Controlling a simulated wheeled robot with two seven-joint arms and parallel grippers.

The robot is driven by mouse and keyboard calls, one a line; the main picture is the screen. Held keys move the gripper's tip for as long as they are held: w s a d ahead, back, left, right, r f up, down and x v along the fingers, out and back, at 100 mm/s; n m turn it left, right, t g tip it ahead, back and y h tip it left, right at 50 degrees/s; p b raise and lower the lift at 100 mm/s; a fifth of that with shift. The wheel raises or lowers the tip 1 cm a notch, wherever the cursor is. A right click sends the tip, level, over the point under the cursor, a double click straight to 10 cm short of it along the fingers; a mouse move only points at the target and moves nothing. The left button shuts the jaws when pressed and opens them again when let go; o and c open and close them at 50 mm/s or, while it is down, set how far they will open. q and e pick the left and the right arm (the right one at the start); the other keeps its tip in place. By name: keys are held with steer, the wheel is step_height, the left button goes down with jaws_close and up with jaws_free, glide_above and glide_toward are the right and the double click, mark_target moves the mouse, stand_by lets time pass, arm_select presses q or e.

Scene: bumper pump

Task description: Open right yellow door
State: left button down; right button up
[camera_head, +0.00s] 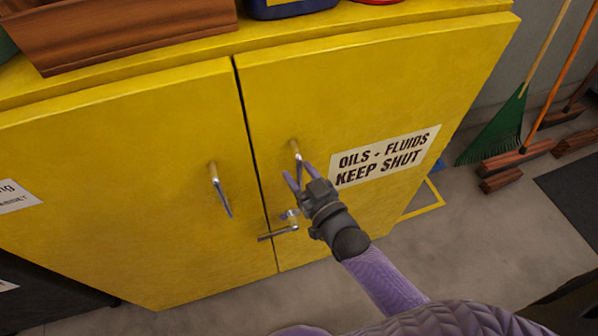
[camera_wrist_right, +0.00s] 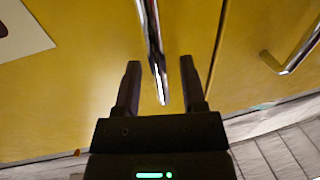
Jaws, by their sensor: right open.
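The right yellow door (camera_head: 350,100) of the cabinet looks shut, flush beside the left yellow door (camera_head: 130,170). It carries a sign reading "OILS + FLUIDS KEEP SHUT" (camera_head: 385,157). Its metal bar handle (camera_head: 295,149) stands near the seam between the doors. My right gripper (camera_head: 297,173) is open at this handle and partly hides its lower part. In the right wrist view my right gripper (camera_wrist_right: 161,72) has its two fingers on either side of the handle (camera_wrist_right: 151,35), with gaps showing. My left gripper is not in view.
The left door has its own handle (camera_head: 214,175). A metal latch (camera_head: 279,232) crosses low near the seam, just below my right gripper. A wooden box (camera_head: 130,35) stands on the cabinet top. Brooms (camera_head: 515,158) lean at the right. Concrete floor (camera_head: 460,240) lies open at the right.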

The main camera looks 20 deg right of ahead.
steer(key=shift+w, duration=0.25)
steer(key=shift+c, duration=0.3)
jaws_close()
stand_by(1.0)
